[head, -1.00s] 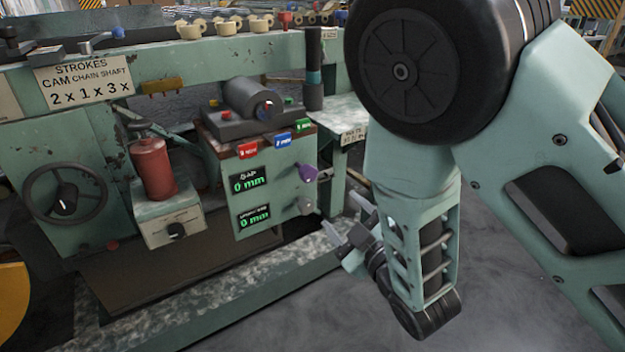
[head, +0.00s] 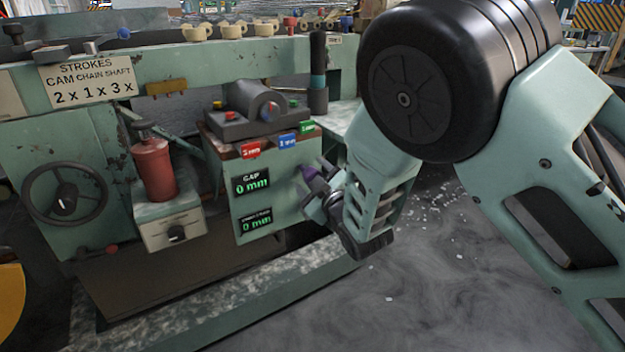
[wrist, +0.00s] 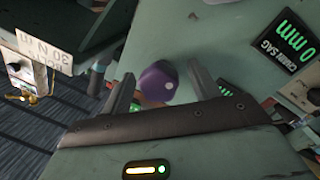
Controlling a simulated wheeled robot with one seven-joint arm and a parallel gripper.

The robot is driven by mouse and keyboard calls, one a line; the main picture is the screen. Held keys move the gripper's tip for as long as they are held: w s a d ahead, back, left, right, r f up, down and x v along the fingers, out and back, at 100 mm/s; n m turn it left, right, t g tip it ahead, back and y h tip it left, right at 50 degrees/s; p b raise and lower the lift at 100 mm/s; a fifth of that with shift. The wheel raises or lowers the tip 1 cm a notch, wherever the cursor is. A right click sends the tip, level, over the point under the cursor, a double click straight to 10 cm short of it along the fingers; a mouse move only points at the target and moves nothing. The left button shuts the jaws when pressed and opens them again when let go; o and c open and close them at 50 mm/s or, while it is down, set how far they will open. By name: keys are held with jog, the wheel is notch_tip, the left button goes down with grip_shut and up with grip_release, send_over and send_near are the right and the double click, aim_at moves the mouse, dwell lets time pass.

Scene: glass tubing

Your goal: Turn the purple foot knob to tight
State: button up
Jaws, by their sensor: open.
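The purple foot knob (head: 309,174) sticks out from the right side of the green display box (head: 270,180). In the wrist view the knob (wrist: 158,83) is a round purple cap with a pale dot near its lower left. My gripper (head: 322,190) is at the box's right side, beside the knob, and partly hides it in the head view. In the wrist view my gripper (wrist: 161,88) is open, with one finger on each side of the knob.
The display box shows a "GAP 0 mm" readout (head: 252,183) and a second 0 mm readout (head: 256,220). Red, blue and green tags line its top edge. A red cylinder (head: 154,168) and a handwheel (head: 66,203) stand left. Floor at right is open.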

jog(key=c, duration=1)
